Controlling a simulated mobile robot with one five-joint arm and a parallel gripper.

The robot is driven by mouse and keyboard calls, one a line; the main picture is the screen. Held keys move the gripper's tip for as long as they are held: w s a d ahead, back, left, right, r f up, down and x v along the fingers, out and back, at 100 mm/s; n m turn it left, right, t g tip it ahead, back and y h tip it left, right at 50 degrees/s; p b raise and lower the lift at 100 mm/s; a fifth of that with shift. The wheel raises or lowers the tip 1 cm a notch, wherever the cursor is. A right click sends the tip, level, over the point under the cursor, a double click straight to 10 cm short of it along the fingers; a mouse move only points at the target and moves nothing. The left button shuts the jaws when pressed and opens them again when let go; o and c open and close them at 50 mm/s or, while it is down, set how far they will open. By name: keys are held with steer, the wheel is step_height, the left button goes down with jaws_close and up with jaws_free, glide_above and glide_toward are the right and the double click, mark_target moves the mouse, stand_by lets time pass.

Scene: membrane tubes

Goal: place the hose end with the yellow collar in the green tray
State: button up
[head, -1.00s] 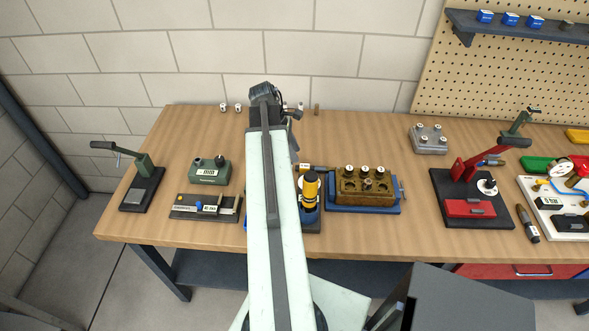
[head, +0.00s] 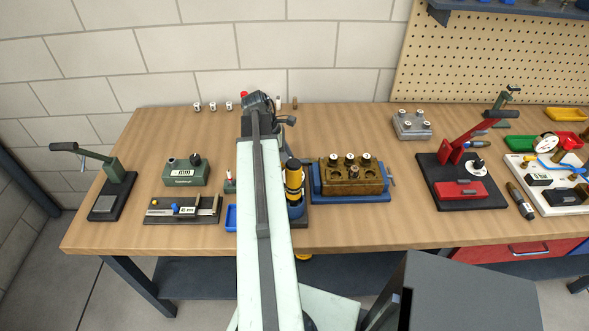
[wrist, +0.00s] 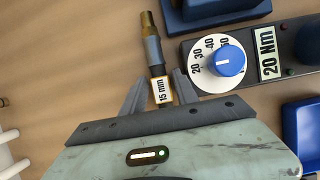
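The green tray (head: 522,143) stands at the right of the bench, behind a white board and partly hidden by a white roll. A blue hose (head: 570,166) lies on that board; a small yellow part (head: 546,162) shows beside it, too small to confirm as the collar. My gripper (wrist: 158,82) is open over the bench, its two fingers apart. A brass-tipped piece labelled 15 mm (wrist: 162,92) shows between the fingers and seems to lie on the bench below. In the head view my own arm hides the fingertips.
A red lever press (head: 460,185) stands left of the white board (head: 560,200). A brown block on a blue vise (head: 352,178) and a yellow-black cylinder (head: 294,180) stand mid-bench. A torque tool with blue knob (wrist: 224,62) lies beside the gripper. Bare wood lies behind the block.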

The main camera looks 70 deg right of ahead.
jaws_close()
steer(key=shift+r+p, duration=0.15)
steer(key=shift+p, duration=0.2)
step_height(320, 180, up, 15)
steer(key=p, duration=1.5)
steer(key=shift+s, duration=0.15)
